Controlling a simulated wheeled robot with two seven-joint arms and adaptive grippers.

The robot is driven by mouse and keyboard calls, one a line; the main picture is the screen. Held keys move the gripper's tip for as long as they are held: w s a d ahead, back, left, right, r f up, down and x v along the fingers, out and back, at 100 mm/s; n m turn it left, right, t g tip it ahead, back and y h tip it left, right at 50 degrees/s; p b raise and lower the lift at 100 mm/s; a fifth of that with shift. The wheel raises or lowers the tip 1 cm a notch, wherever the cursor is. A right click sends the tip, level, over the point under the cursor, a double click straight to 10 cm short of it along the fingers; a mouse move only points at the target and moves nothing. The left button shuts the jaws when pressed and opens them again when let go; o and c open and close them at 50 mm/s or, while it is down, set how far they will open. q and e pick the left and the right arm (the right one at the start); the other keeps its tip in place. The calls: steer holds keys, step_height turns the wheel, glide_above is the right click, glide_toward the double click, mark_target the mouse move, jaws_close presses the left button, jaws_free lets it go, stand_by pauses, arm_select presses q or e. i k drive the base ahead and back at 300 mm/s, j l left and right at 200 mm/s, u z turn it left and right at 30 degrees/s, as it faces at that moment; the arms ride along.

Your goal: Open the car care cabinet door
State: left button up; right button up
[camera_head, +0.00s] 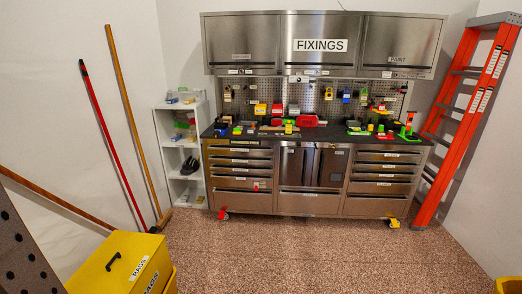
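A steel toolchest (267,203) stands against the back wall. Three upper steel doors hang above its worktop, and all look shut. The left upper door (240,36) has a small label (241,57) that is too small to read for certain; it may be the car care one. The middle upper door (319,64) is labelled FIXINGS, and the right upper door (400,36) is labelled PAINT. Neither of my grippers is in view.
Colourful tools lie on the dark worktop (345,138). An orange ladder (493,75) leans at the right. The speckled floor (300,255) before the chest is clear.

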mark_target(236, 41)
steer(key=i+z, duration=0.15)
steer(key=i, duration=2.3)
steer(key=i+u, duration=0.1)
steer(key=i, duration=0.45)
steer(key=i+l+u, duration=0.1)
steer(key=i, duration=0.5)
